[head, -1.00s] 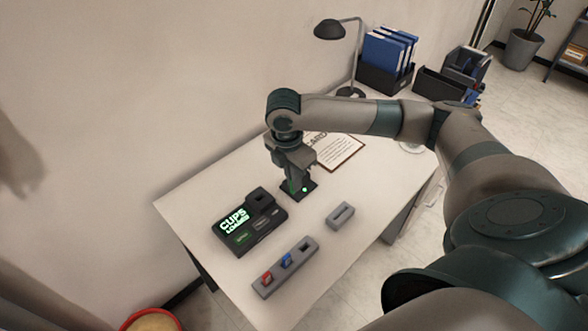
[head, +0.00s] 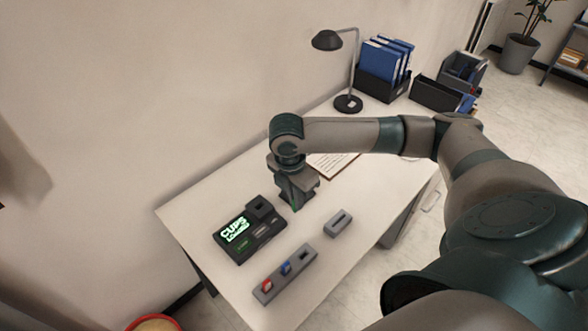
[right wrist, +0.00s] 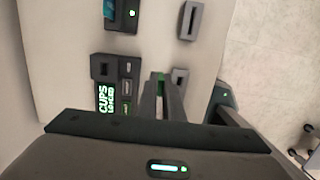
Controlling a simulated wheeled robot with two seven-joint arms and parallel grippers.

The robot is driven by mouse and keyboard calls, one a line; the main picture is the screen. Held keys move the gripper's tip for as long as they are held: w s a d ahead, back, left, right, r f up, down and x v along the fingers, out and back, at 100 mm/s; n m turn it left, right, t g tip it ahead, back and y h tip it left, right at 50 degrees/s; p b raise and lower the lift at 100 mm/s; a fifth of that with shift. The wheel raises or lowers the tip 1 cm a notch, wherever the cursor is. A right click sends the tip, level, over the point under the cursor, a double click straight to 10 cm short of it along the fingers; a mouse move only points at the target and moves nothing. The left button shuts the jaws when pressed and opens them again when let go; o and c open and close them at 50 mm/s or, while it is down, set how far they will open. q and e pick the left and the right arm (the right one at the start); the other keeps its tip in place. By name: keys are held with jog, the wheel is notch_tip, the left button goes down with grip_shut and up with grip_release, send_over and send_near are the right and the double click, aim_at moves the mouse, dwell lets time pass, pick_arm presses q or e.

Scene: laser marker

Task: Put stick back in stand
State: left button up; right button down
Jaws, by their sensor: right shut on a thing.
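My right gripper (head: 295,208) is shut on a small green stick, held above the table. Only a bit of the green stick (right wrist: 160,76) shows between the fingertips (right wrist: 160,92) in the right wrist view. The long grey stand (head: 276,282) lies toward the table's front edge. A red stick (head: 266,286) and a blue stick (head: 285,268) stand in it, and the slot at its right end is empty. That end of the stand (right wrist: 180,73) shows beside the fingers in the right wrist view. My left gripper is not in view.
A black device (head: 235,245) with a lit "CUPS LOADED" screen sits left of the gripper. A small grey slotted block (head: 338,224) is to its right. A black unit (right wrist: 122,22) with a green light lies beyond. A lamp (head: 348,102) and folders (head: 385,60) stand at the back.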

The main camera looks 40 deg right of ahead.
jog(key=shift+s+a+p, duration=0.2)
jog(key=shift+s+p, duration=0.05)
jog(key=shift+s, duration=0.25)
jog(key=shift+s+a+p, duration=0.2)
jog(key=shift+s+p, duration=0.05)
jog(key=shift+s, duration=0.25)
jog(key=shift+s, duration=0.1)
jog(key=shift+s+a+p, duration=0.3)
jog(key=shift+s+p, duration=0.3)
jog(key=shift+s, duration=0.2)
jog(key=shift+s+a+p, duration=0.35)
jog(key=shift+s+p, duration=0.2)
jog(key=shift+s, duration=0.25)
jog(key=shift+s+a+p, duration=0.3)
jog(key=shift+s+p, duration=0.3)
jog(key=shift+s, duration=0.2)
jog(key=shift+p, duration=0.55)
